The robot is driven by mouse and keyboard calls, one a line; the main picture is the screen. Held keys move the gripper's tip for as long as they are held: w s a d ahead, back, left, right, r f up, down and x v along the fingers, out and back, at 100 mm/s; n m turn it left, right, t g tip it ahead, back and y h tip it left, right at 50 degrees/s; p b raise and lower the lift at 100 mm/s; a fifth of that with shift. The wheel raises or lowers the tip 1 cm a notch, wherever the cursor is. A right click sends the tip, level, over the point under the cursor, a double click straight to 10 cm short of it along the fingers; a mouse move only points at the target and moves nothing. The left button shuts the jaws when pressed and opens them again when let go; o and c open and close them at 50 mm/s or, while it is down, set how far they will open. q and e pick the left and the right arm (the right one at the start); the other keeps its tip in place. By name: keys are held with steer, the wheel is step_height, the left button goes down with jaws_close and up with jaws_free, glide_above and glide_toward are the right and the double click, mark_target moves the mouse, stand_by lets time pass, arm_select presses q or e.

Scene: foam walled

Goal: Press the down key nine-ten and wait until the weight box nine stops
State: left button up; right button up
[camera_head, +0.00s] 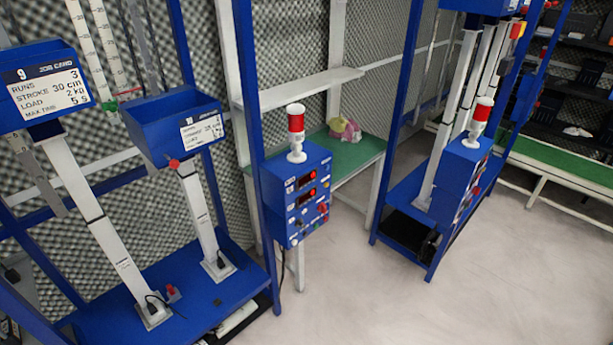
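A blue box marked 9 (40,90), with a job card reading runs 3, stroke 30 cm, load 2 kg, stands high at the far left beside its white column (85,205). A second blue box (172,125) with a card too small to read sits lower, to its right, by another white column (198,210). The key labels are too small to read, so I cannot tell which is the down key nine-ten. Neither gripper shows.
The blue rig base (170,300) fills the lower left. A green-topped bench (355,165) with a pink and yellow item (345,130) stands behind the control box. Another blue rig (405,215) with its own control box (465,175) stands right. The pale floor (450,300) in front is clear.

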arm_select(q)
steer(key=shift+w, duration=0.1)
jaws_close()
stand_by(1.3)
